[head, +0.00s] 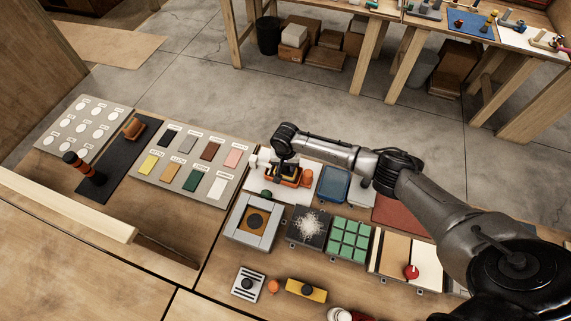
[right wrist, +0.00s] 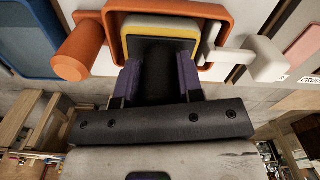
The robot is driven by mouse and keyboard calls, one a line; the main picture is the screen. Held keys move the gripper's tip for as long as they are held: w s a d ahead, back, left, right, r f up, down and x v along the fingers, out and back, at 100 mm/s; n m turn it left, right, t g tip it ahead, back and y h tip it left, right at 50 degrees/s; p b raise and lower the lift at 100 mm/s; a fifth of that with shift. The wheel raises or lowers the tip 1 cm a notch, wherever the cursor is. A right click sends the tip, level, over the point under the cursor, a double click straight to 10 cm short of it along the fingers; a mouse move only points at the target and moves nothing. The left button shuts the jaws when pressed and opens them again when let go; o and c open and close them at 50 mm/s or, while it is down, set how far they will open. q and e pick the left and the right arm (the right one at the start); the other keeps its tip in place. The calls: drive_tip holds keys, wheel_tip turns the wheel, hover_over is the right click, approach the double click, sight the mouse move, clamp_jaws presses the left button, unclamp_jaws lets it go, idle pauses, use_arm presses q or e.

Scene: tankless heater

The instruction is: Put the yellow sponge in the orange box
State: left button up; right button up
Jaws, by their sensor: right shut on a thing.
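The orange box (head: 292,181) sits on a white panel in the middle of the head view, partly hidden by my right gripper. In the right wrist view its orange wall (right wrist: 218,17) runs around a yellow piece with a pale edge, which I take for the yellow sponge (right wrist: 160,24). My right gripper (right wrist: 157,85) points down over the box, its purple fingers shut on the dark upright part of the sponge. The sponge lies within the box's outline; whether it rests on the bottom is hidden. My left gripper is not in view.
An orange cylinder (right wrist: 80,55) and a white lever-like piece (right wrist: 250,55) stand close beside the box. A blue tray (head: 334,184) is to the right. A grey square frame (head: 252,222) and a green-tiled panel (head: 349,240) are in front. A yellow block with a dark knob (head: 306,290) lies nearer.

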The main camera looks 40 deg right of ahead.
drive_tip(key=shift+f, duration=0.25)
drive_tip(key=o, duration=0.9)
drive_tip(key=shift+r, duration=0.55)
wheel_tip(320, 180, up, 11)
drive_tip(key=shift+r+p, duration=0.15)
drive_tip(key=shift+p, duration=0.5)
drive_tip(key=shift+r, duration=0.7)
